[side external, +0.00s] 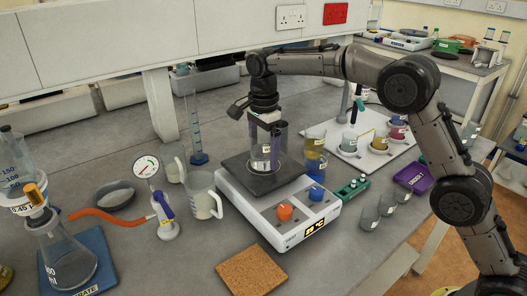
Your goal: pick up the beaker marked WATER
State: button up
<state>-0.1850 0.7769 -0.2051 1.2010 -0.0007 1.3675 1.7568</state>
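A clear glass beaker with a pale label (262,162) stands on the dark top plate of a white hotplate (262,205). The label is too small to read, so I cannot tell whether it says WATER. My gripper (267,148) points down right at this beaker, with its fingers around the upper part. The fingers partly hide the beaker's rim. I cannot tell whether they touch the glass. Another beaker with amber and blue contents (315,152) stands just right of the hotplate's plate.
A cork mat (251,272) lies in front. A white tray with several coloured pots (350,162), a green block (352,189) and a purple tray (414,177) are at right.

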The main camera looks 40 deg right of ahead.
jog(key=shift+r, duration=0.1)
jog(key=c, duration=1.1)
jog(key=shift+c, duration=0.2)
jog(key=shift+r, duration=0.15)
jog(key=shift+r, duration=1.05)
jog(key=s+d+r, duration=0.2)
jog(key=s+r, duration=0.8)
jog(key=s, duration=0.3)
jog(key=shift+s+d+r, duration=0.25)
jog(key=shift+s, duration=0.05)
